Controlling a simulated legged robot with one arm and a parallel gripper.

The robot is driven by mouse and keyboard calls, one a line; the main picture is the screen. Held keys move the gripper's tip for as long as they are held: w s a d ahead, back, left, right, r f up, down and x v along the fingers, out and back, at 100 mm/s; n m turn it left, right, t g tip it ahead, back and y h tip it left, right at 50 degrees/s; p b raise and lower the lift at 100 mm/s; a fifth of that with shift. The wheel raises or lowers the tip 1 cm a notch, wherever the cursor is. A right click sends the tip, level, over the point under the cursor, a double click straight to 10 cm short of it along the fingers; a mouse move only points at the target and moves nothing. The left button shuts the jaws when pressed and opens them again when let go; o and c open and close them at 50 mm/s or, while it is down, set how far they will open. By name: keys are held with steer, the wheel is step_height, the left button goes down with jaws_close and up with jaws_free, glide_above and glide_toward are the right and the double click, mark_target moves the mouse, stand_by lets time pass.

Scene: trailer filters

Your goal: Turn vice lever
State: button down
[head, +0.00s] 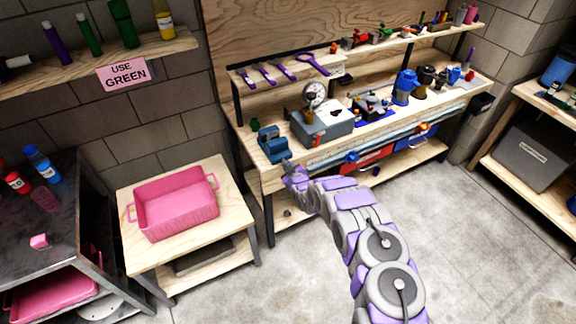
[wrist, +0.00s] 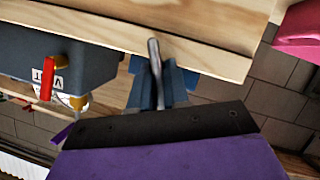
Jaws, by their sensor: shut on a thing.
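The blue vice (head: 271,147) is mounted at the left front corner of the wooden workbench (head: 300,163). In the wrist view the vice (wrist: 178,84) is partly hidden behind my gripper. Its thin grey metal lever (wrist: 156,68) stands up from behind the dark edge of my gripper. My gripper (head: 289,171) is at the front of the vice, just below its jaws, and is shut on the lever. The contact itself is hidden in both views.
A grey box with a gauge (head: 325,125) stands right of the vice. A pink bin (head: 176,208) sits on a low wooden table to the left. Red and blue boxes (head: 365,160) are under the bench top. The floor (head: 460,250) at right is clear.

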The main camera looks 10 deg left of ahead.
steer(key=shift+d+f+m+g+y+p, duration=0.2)
steer(key=shift+m+g+y+p, duration=0.25)
steer(key=shift+m, duration=0.55)
steer(key=shift+a+m+g+y+b, duration=0.1)
steer(key=shift+m+g+y+b, duration=0.4)
steer(key=shift+m, duration=0.3)
steer(key=shift+m+y+b, duration=0.55)
steer(key=shift+m+b, duration=0.15)
steer(key=shift+b, duration=0.1)
steer(key=shift+r, duration=0.1)
steer(key=shift+a+r+g, duration=0.1)
steer(key=shift+r+g, duration=0.1)
steer(key=shift+g, duration=0.05)
steer(key=c, duration=1.2)
jaws_free()
steer(key=shift+w+f, duration=0.1)
steer(key=p+v, duration=0.2)
steer(key=v, duration=1.5)
